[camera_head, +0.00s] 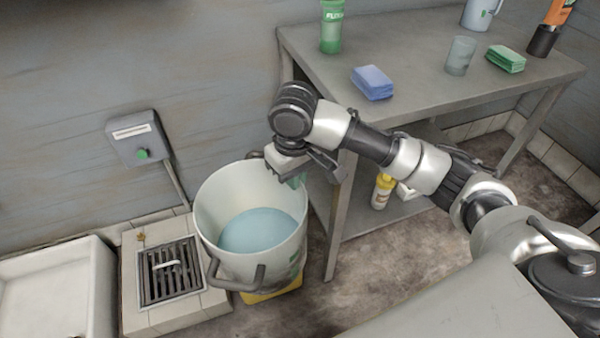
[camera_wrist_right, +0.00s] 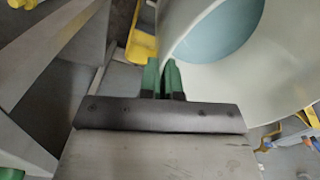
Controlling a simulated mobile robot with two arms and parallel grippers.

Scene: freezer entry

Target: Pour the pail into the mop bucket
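A large white pail (camera_head: 213,205) with pale blue liquid in it and a dark handle at its front shows at centre left in the head view. My right gripper (camera_head: 296,180) is at its right rim. In the right wrist view, the green fingertips (camera_wrist_right: 162,78) are close together with the edge of the pail (camera_wrist_right: 215,82) between them, one finger inside and one outside. A yellow thing (camera_head: 272,292) shows under the pail, mostly hidden; it may be the mop bucket, but I cannot tell. My left gripper is out of view.
A grey table (camera_head: 425,80) stands right of the pail, with a blue sponge stack (camera_head: 372,82), a green bottle (camera_head: 331,27) and a glass (camera_head: 460,55). A floor drain (camera_head: 170,270) and a white basin (camera_head: 55,290) lie left. A yellow bottle (camera_head: 382,191) is on the lower shelf.

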